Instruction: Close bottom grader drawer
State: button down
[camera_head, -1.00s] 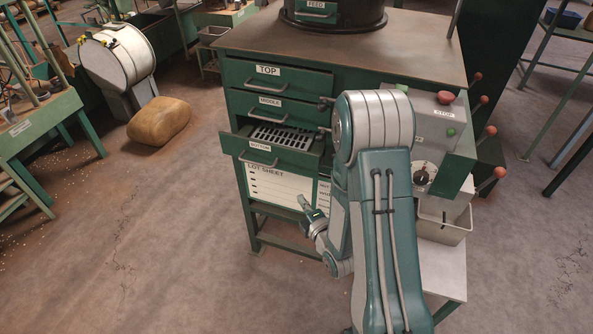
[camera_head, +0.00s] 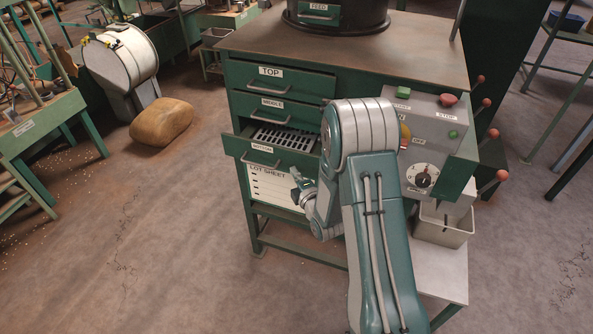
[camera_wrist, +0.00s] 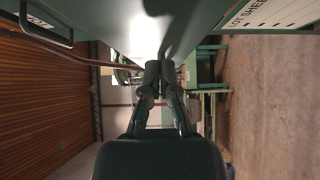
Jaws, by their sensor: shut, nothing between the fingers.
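The bottom drawer (camera_head: 252,152) of the green grader cabinet stands pulled out, its slotted tray (camera_head: 285,138) showing. Its bar handle (camera_head: 262,164) and BOTTOM label are on the front. In the wrist view, a green front (camera_wrist: 110,18) with a black handle (camera_wrist: 46,27) fills the top, turned sideways. My gripper (camera_head: 296,177) is in front of the lot sheet, close to the lower right part of the drawer front. In the wrist view my gripper (camera_wrist: 160,75) is shut and empty, its fingertips near the green front. I cannot tell whether they touch it.
The top drawer (camera_head: 300,85) and middle drawer (camera_head: 285,107) are closed above. The lot sheet (camera_head: 268,188) is below. A control box (camera_head: 425,140) with buttons and a dial stands at the right, above a grey bin (camera_head: 445,232).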

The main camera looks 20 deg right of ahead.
aim_at(307, 149)
jog(key=shift+w+d, duration=0.4)
jog(key=shift+w, duration=0.15)
jog(key=w+d, duration=0.3)
jog(key=w, duration=0.2)
jog(key=w+d, duration=0.2)
jog(key=shift+w+d, duration=0.35)
jog(key=shift+r, duration=0.1)
